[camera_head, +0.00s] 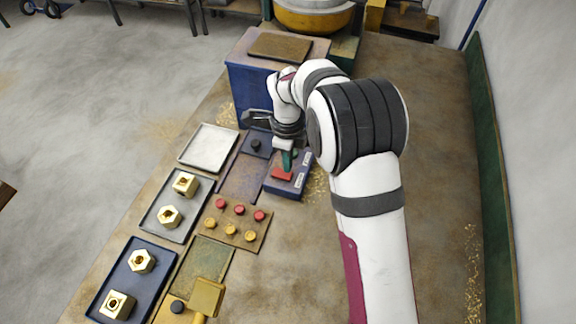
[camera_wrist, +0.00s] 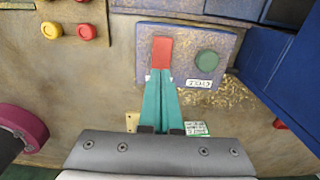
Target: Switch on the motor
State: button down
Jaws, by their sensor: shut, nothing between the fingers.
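A blue-grey switch box (camera_head: 288,188) lies on the bench below my gripper. It has a red rectangular switch part (camera_head: 281,174) and, in the wrist view, a round green button (camera_wrist: 207,62) to the right of the red part (camera_wrist: 162,50). White labels sit on the box, their lettering too small to read surely. My gripper (camera_wrist: 160,73) has its teal fingers shut with nothing between them. The fingertips point at the near end of the red part; whether they touch it I cannot tell. In the head view the fingers hide the green button.
Red and yellow knobs on a plate (camera_head: 237,224) are left of the box. A dark plate with a black knob (camera_head: 256,145) is close by. Brass nuts (camera_head: 170,216) lie in trays further left. A large blue housing (camera_head: 248,92) stands behind my gripper.

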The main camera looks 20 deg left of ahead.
aim_at(282, 174)
jog(key=shift+f, duration=1.3)
